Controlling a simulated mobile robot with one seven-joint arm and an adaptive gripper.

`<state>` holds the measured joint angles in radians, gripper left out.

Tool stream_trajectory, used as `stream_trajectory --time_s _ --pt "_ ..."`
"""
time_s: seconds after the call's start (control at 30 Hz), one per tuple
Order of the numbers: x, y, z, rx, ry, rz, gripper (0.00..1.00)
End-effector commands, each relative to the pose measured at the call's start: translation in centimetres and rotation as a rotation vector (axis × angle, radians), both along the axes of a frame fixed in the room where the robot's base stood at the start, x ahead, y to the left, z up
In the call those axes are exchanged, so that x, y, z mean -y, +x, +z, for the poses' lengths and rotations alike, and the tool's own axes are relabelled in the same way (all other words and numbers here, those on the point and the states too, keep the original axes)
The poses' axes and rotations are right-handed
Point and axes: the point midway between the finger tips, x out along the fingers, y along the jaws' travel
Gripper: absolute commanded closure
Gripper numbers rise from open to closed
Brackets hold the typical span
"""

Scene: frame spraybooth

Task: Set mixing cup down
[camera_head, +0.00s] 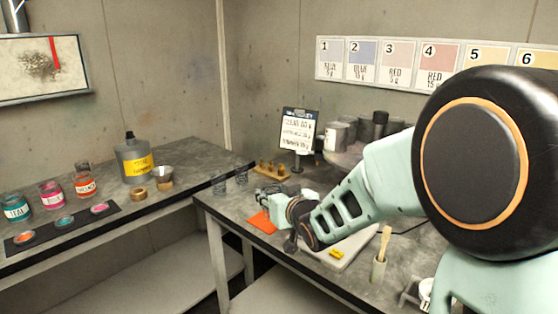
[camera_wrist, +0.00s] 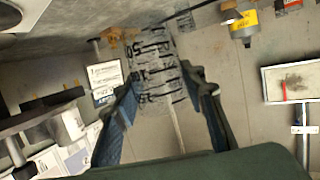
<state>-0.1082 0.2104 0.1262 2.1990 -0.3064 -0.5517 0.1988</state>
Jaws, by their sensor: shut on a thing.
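My gripper (camera_head: 272,201) is over the grey table (camera_head: 225,205) on the right, just above or near an orange sheet (camera_head: 262,222). In the wrist view my gripper (camera_wrist: 165,105) has its two fingers on either side of a clear mixing cup (camera_wrist: 155,65) with black graduation marks, and is shut on it. In the head view the held cup is hard to make out beside the fingers. I cannot tell whether its base touches the table. Two other clear cups (camera_head: 219,184) stand at the table's left back edge.
Behind my gripper are a wooden rack of small pieces (camera_head: 272,169) and a sign stand (camera_head: 299,138). Dark cans (camera_head: 380,125) stand further right. A pale board (camera_head: 345,252) and a stick holder (camera_head: 379,270) are nearer. The left bench holds a grey bottle (camera_head: 134,160) and paint jars (camera_head: 51,194).

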Motion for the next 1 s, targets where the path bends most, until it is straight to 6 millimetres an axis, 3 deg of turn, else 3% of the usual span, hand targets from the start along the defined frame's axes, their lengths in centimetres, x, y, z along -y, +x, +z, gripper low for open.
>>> stream_trajectory --time_s 0.1,0.2,0.4,0.57,1.0 --pt "5.5 0.0 -1.8 -0.006 0.007 -0.115 0.75" --pt "9.4 -0.3 -2.9 -0.005 0.005 -0.2 0.75" --pt "15.1 -1.2 -4.3 -0.003 -0.003 -0.327 0.75" --pt "18.4 -2.1 -5.1 -0.001 -0.013 -0.401 0.75" --pt "18.5 -2.1 -0.1 0.001 -0.012 -0.403 0.75"
